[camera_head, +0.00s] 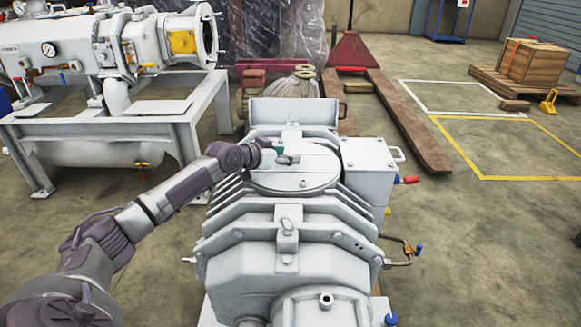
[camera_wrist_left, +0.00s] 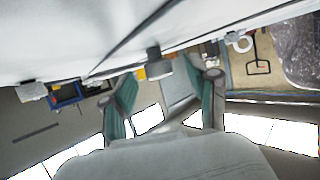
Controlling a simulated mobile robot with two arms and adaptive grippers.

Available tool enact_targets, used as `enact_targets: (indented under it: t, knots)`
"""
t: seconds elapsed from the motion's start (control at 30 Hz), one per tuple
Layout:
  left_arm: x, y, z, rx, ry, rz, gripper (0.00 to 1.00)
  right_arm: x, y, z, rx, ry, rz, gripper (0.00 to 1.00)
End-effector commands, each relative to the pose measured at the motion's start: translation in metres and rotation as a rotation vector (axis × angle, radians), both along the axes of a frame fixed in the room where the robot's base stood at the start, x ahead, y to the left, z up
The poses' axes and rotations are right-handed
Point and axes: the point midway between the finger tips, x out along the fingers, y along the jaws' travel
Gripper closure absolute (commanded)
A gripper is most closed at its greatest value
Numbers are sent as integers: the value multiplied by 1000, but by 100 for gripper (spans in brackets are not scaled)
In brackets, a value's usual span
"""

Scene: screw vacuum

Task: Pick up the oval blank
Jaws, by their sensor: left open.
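The oval blank (camera_head: 308,172) appears to be the pale grey rounded plate on top of the big grey pump, with a small knob near its front edge. My left gripper (camera_head: 287,158) is over the plate's far left part and hides some of it. In the left wrist view, its two teal-padded fingers (camera_wrist_left: 165,98) are spread apart with nothing held. A short grey stud (camera_wrist_left: 158,63) shows just beyond and between the fingertips, against a pale surface. I cannot tell whether the fingers touch anything. My right gripper is in neither view.
The finned pump body (camera_head: 325,260) fills the middle front, with a grey box (camera_head: 366,160) at its right. A second machine on a frame (camera_head: 190,118) stands at the left. A red pallet jack (camera_head: 405,125) and a wooden crate (camera_head: 530,62) are behind. The right floor is mostly clear.

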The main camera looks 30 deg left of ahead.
Motion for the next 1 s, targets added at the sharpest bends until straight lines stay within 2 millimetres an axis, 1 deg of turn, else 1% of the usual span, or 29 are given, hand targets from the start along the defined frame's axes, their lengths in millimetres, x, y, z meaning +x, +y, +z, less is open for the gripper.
enact_targets:
  t: [0.07,0.17,0.2,0.43,0.87,1.0]
  knots:
    - [0,0,0,0,0,0,41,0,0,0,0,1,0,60]
    - [0,0,0,0,0,0,56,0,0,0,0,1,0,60]
    - [0,0,0,0,0,0,62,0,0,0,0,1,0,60]
    - [0,0,0,0,0,0,100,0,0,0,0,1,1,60]
    - [0,0,4,-1,-5,1,100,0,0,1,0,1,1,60]
    - [0,0,12,0,-6,1,100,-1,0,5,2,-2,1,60]
